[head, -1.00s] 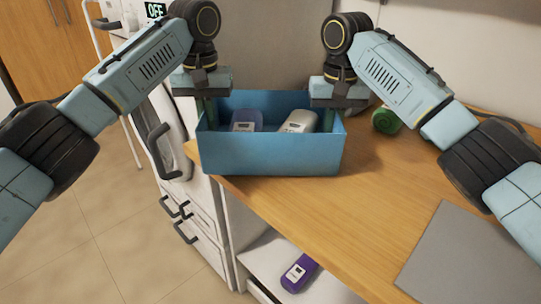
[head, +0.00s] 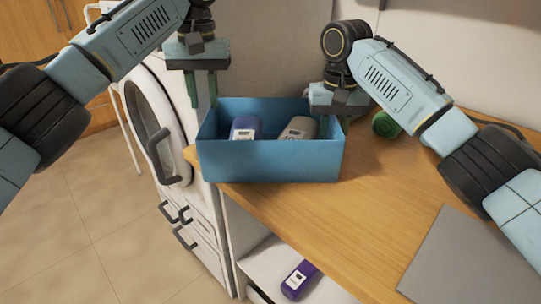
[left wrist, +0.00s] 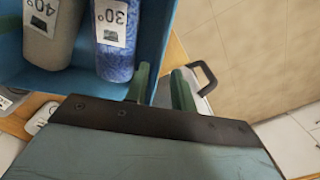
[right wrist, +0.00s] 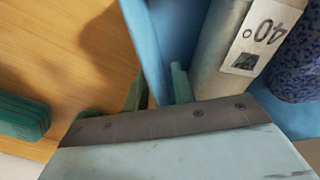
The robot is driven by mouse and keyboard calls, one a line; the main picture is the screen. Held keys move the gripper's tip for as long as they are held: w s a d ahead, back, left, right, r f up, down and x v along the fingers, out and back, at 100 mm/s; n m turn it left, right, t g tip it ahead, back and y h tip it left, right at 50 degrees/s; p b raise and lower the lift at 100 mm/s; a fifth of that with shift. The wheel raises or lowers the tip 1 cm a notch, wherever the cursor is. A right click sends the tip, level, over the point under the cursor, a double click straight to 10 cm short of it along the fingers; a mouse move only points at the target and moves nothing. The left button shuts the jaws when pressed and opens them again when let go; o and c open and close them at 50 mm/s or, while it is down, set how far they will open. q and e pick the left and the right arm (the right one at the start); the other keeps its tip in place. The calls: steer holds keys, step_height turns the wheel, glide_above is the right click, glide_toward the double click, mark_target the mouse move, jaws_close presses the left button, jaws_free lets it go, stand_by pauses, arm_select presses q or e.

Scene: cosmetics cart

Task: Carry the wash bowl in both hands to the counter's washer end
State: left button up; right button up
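The wash bowl (head: 270,162), a blue open box, stands on the wooden counter at its left end, beside the white washer (head: 160,135). It holds a blue rolled item (left wrist: 114,45) labelled 30° and a grey one (left wrist: 55,35) labelled 40°.
A green roll (head: 385,124) lies on the counter right of the bowl. A grey mat (head: 480,255) lies at the front right. A purple item (head: 299,279) lies on the shelf below. The wooden counter (head: 390,190) between bowl and mat is clear.

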arm_select(q)
step_height(320, 180, up, 5)
steer(key=shift+r, duration=0.2)
arm_select(e)
step_height(320, 180, up, 12)
stand_by(0.4)
